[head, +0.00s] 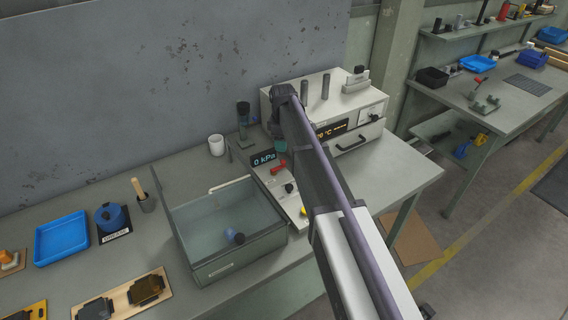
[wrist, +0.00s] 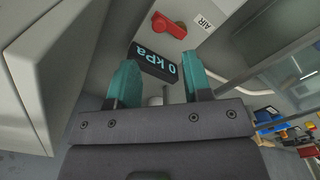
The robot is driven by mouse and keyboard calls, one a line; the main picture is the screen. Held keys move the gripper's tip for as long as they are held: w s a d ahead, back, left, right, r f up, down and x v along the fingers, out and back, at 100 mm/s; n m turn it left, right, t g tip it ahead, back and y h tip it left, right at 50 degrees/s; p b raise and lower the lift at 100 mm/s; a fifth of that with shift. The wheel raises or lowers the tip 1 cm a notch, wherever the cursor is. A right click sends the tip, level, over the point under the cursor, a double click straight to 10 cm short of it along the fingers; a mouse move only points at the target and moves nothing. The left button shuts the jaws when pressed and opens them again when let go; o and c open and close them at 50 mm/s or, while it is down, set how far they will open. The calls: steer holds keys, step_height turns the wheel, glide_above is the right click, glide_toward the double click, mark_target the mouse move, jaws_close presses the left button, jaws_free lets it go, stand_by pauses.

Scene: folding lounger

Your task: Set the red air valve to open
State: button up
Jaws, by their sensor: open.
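The red air valve (head: 279,167) is a small lever on the light panel (head: 291,198) beside the glass-walled tank, just right of the display (head: 263,159) reading 0 kPa. In the wrist view the red valve (wrist: 168,26) shows at the top, next to an AIR label (wrist: 204,20), with the 0 kPa display (wrist: 155,65) nearer the fingers. My gripper (wrist: 158,75) is open with two teal fingers and nothing between them. It is apart from the valve, which lies beyond the fingertips. In the head view my arm hides most of the gripper.
The clear-walled tank (head: 215,262) holding a small blue object stands left of the panel. A light instrument box (head: 375,103) with a drawer handle stands behind right. A white cup (head: 216,145) and a dark bottle (head: 243,112) stand behind the panel.

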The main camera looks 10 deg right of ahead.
mark_target(283, 161)
step_height(283, 161, down, 8)
steer(key=b, duration=0.6)
steer(key=shift+f, duration=0.1)
steer(key=shift+c, duration=0.3)
jaws_close()
